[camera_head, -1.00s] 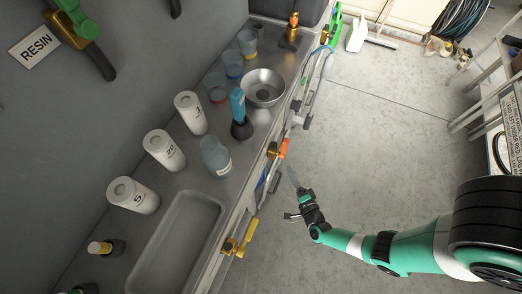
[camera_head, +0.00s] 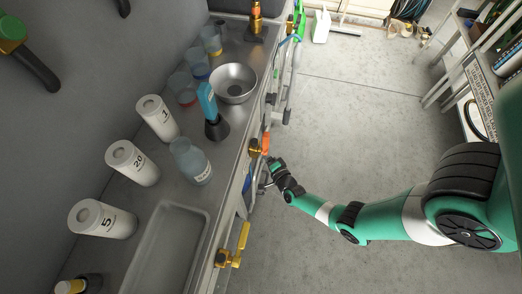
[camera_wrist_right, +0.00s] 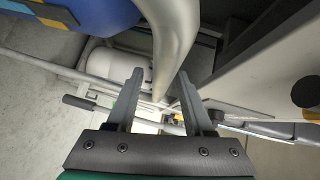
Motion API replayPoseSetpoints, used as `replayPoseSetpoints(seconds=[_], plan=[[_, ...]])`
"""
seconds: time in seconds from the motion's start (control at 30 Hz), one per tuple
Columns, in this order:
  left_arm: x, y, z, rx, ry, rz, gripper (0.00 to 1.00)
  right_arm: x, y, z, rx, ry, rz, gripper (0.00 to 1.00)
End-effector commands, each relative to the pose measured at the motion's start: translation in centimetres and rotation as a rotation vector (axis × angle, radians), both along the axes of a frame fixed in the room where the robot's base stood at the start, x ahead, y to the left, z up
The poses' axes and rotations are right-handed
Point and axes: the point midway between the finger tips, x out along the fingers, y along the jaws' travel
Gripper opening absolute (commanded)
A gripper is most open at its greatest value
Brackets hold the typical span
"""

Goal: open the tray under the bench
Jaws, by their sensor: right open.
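The steel bench (camera_head: 150,222) runs along the left of the head view. The tray under it is hidden from above, and I cannot pick it out for sure in the wrist view. My right gripper (camera_head: 268,174) is low at the bench's front edge, just below an orange-handled valve (camera_head: 263,145). In the wrist view, my right gripper (camera_wrist_right: 161,82) is open, its two fingers apart. A smooth pale metal bar (camera_wrist_right: 172,38) runs down from the top to the gap between the fingers. Whether it touches them I cannot tell. My left gripper is out of view.
A yellow-handled valve (camera_head: 242,240) and metal rails line the bench front. On the bench stand white numbered containers (camera_head: 132,162), a bottle (camera_head: 190,162) and a steel bowl (camera_head: 233,83). A blue object (camera_wrist_right: 90,15) is near the gripper at upper left. The floor (camera_head: 345,120) is largely clear.

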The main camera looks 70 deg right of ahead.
Motion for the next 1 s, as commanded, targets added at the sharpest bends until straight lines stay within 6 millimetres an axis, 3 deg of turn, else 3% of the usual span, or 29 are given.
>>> replayPoseSetpoints(seconds=[0.2, 0.5, 1.0], plan=[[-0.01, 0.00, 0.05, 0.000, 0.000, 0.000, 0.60, 0.03, -0.01, 0.05, 0.000, 0.000, 0.000, 0.50], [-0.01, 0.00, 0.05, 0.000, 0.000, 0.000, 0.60, 0.01, 0.00, 0.05, 0.000, 0.000, 0.000, 0.00], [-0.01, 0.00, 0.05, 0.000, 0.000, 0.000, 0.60, 0.01, 0.02, 0.05, -0.001, -0.001, 0.000, 0.00]])
